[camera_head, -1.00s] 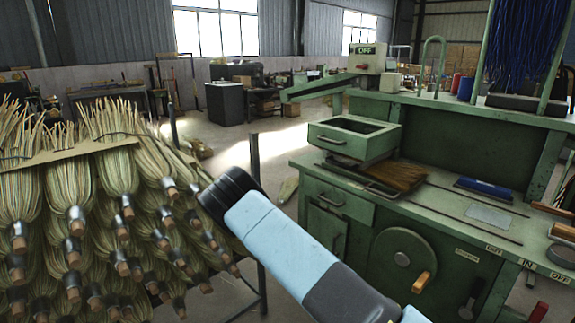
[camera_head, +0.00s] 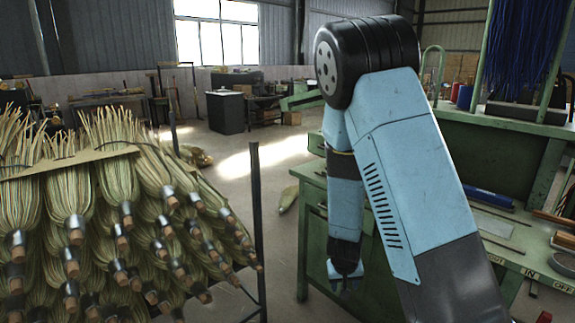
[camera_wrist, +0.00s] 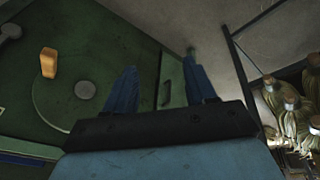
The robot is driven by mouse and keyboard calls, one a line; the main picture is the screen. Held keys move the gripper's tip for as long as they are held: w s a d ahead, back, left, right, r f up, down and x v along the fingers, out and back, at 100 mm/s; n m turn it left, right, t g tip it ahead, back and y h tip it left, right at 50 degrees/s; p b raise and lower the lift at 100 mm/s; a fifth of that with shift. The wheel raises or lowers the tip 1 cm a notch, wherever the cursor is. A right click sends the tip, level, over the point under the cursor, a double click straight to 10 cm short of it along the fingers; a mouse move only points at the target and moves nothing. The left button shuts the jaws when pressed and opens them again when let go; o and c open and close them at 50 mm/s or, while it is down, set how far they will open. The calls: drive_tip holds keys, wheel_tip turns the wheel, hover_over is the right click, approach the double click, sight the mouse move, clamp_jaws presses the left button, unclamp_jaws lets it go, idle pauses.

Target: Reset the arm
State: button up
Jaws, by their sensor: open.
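My arm (camera_head: 400,160) is bent at a black elbow high in the head view, with the forearm hanging down. My gripper (camera_head: 345,284) points down at the front of the green workbench (camera_head: 315,200). In the wrist view my gripper (camera_wrist: 158,80) shows two blue fingers spread apart with nothing between them. My arm hides much of the bench in the head view.
A rack of broom heads (camera_head: 100,215) stands at the left, with a dark post (camera_head: 256,200) at its near corner. The broom heads (camera_wrist: 290,105) also show at the right in the wrist view. Blue cords (camera_head: 532,50) hang at the upper right. Grey floor lies between rack and bench.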

drive_tip(key=s+r+t+y, duration=0.1)
drive_tip(key=s+r+y, duration=0.15)
drive_tip(key=r, duration=0.85)
drive_tip(key=s+r+y, duration=0.1)
drive_tip(key=s+r, duration=0.2)
drive_tip(key=r, duration=0.9)
drive_tip(key=s+d+r+h, duration=0.1)
drive_tip(key=s+d+r, duration=0.2)
drive_tip(key=s+r, duration=0.4)
drive_tip(key=s+d+r+t+h, duration=0.1)
drive_tip(key=s+d+r, duration=0.2)
drive_tip(key=s+r, duration=0.4)
drive_tip(key=s, duration=0.3)
drive_tip(key=shift+d+r, duration=0.25)
drive_tip(key=shift+r, duration=0.1)
